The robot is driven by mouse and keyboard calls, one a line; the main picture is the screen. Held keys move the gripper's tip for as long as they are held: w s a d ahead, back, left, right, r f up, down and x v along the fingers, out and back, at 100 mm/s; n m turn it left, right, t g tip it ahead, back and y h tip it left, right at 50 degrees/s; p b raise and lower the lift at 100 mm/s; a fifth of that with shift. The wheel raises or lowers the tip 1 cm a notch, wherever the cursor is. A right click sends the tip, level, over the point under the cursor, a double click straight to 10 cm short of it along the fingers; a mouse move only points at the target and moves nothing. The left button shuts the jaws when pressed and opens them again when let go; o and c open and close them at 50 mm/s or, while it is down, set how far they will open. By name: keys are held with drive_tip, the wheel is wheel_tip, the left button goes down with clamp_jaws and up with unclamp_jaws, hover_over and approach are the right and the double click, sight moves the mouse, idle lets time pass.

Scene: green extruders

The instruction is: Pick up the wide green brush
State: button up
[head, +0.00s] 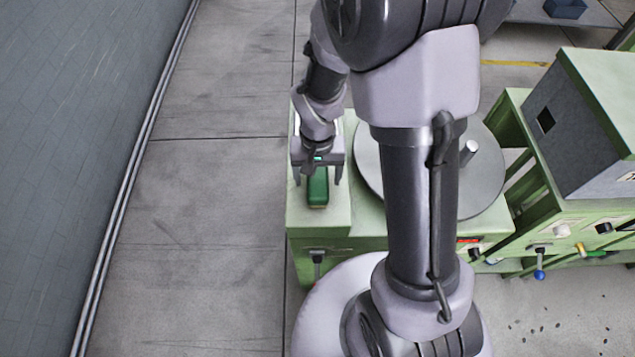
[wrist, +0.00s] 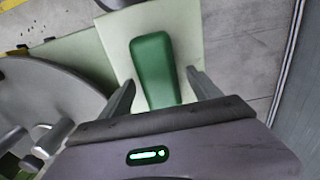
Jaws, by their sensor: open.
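The wide green brush (head: 318,188) lies on the light green top of a machine (head: 335,219), near its left end. In the wrist view the green brush (wrist: 153,62) is a long dark green block, its near end between the fingers. My gripper (head: 317,178) is above the brush with its fingers apart, one on each side. In the wrist view my gripper (wrist: 160,88) is open, with a gap on both sides of the brush. I cannot tell the exact height of the fingertips above the top.
A round grey disc (head: 485,190) sits on the machine to the right of the brush, partly hidden by my arm. Another green machine with a grey box (head: 570,130) stands further right. A grey wall (head: 80,110) runs along the left. The floor (head: 210,200) between is clear.

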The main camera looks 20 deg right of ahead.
drive_tip(key=shift+r, duration=0.15)
drive_tip(key=c, duration=1.5)
drive_tip(key=shift+c, duration=0.2)
